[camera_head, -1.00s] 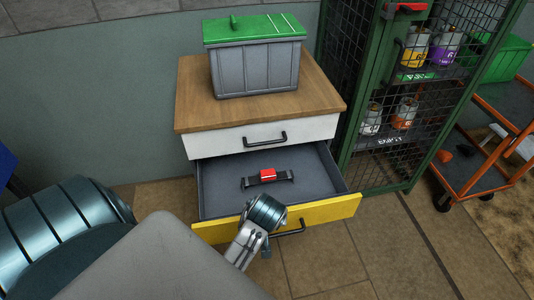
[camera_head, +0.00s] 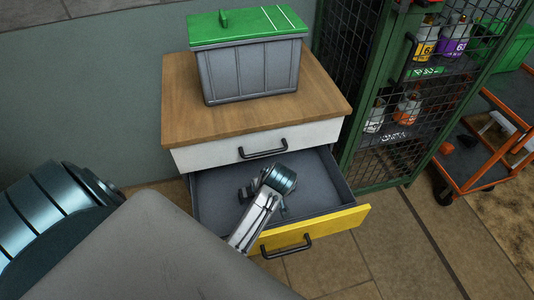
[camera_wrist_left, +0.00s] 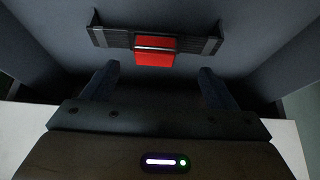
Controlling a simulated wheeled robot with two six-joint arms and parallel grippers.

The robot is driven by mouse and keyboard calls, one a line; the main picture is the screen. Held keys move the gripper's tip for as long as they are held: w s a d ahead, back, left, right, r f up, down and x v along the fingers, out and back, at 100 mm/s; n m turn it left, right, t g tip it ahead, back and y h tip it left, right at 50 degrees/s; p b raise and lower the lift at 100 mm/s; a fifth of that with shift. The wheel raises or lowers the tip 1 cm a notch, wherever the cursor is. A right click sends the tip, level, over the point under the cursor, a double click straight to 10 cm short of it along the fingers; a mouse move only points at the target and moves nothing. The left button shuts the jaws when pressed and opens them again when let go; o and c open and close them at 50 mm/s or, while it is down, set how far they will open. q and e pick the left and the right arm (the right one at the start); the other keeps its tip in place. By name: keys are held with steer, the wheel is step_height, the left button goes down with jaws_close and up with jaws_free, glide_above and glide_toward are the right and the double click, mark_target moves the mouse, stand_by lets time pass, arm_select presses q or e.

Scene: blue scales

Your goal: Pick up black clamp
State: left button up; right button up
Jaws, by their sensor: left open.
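The black clamp (camera_wrist_left: 115,38) lies flat on the floor of the open drawer. It is a dark bar with a red block at its middle, lying across the top of the left wrist view. My left gripper (camera_wrist_left: 158,76) is open and empty, with its two fingers apart and pointing toward the clamp. The clamp lies just beyond the fingertips, with the red block between their lines. In the head view my left gripper is inside the drawer (camera_head: 325,195), and my wrist and hand hide most or all of the clamp. My right gripper is not in view.
The drawer has grey walls and a yellow front with a black handle (camera_head: 287,246). Above it is a shut white drawer (camera_head: 215,157) and a wooden top bearing a grey bin (camera_head: 255,72) with a green lid. A green mesh cabinet (camera_head: 365,95) stands close on the right.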

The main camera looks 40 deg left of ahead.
arm_select(q)
steer(key=x, duration=0.6)
steer(key=shift+w+d+r, duration=0.1)
steer(key=shift+w+r, duration=0.05)
steer(key=shift+w, duration=0.25)
steer(key=shift+w+f, duration=0.1)
steer(key=shift+f, duration=0.2)
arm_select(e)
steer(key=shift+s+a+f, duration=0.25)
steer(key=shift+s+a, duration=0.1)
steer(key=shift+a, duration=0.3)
arm_select(q)
steer(key=shift+c, duration=0.4)
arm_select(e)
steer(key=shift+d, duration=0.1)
arm_select(q)
steer(key=c, duration=1.1)
steer(key=shift+o, duration=0.2)
steer(key=shift+r, duration=0.15)
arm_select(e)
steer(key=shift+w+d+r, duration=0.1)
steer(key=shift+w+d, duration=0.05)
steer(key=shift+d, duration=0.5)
